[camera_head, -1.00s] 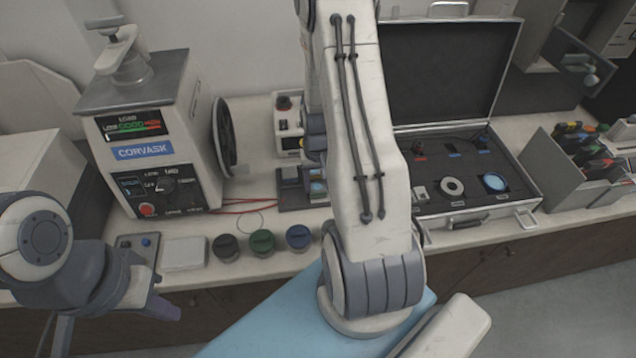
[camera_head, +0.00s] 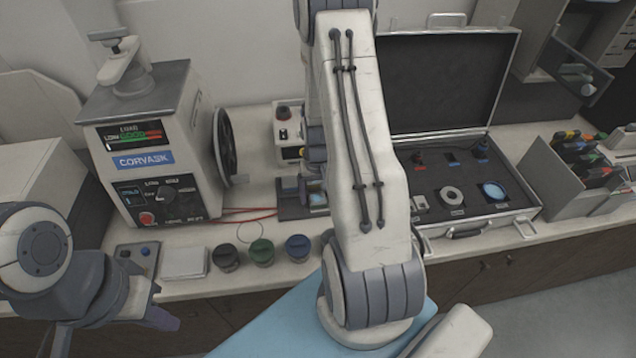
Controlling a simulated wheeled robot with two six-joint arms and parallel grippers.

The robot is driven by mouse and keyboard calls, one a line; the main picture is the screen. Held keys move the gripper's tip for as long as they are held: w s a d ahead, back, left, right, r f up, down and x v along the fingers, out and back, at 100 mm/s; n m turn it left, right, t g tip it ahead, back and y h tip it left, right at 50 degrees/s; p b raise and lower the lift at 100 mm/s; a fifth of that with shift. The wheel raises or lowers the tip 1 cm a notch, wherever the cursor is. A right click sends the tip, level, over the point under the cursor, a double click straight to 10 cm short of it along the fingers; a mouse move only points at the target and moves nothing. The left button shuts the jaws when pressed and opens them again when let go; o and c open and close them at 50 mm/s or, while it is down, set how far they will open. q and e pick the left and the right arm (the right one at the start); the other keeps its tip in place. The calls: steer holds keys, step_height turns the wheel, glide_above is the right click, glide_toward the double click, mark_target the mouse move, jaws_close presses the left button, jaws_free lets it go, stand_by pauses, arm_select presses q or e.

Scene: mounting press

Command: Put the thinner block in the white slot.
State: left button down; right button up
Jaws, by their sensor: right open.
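My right arm fills the middle of the view, and its forearm hides part of the bench. My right gripper (camera_head: 316,160) points down behind the forearm, just above a small dark fixture (camera_head: 292,207) with blue and yellowish parts. The gripper is open, but its fingertips are mostly hidden, and I cannot tell whether it touches anything. My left gripper (camera_head: 160,317) is low at the left, in front of the bench edge, away from the fixture. Its jaw opening does not show. I cannot clearly make out the thinner block or the white slot.
A CORVASK press (camera_head: 155,150) stands at the left. Three dark-lidded jars (camera_head: 262,252) and a pale flat block (camera_head: 184,262) line the front edge. An open foam-lined case (camera_head: 470,226) and a grey tool bin (camera_head: 568,180) are at the right. A knobbed box (camera_head: 290,135) stands behind the fixture.

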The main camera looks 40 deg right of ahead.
mark_target(318, 198)
step_height(318, 198, up, 12)
steer(key=b, duration=0.2)
steer(key=w+a+r+n, duration=0.1)
steer(key=a+r+n, duration=0.2)
steer(key=a, duration=0.6)
steer(key=s+a+r+n, duration=0.3)
steer(key=a+n, duration=0.1)
steer(key=a, duration=0.7)
steer(key=s+a+r+n, duration=0.1)
steer(key=s+a+n, duration=0.2)
steer(key=s+a, duration=0.2)
steer(key=s+a+r+n+y, duration=0.1)
steer(key=s+a+r+n, duration=0.1)
steer(key=s+a, duration=0.4)
steer(key=s+n, duration=0.1)
steer(key=s, duration=0.2)
steer(key=shift+s+r+n, duration=0.15)
steer(key=shift+r+n, duration=0.1)
steer(key=shift+n, duration=0.15)
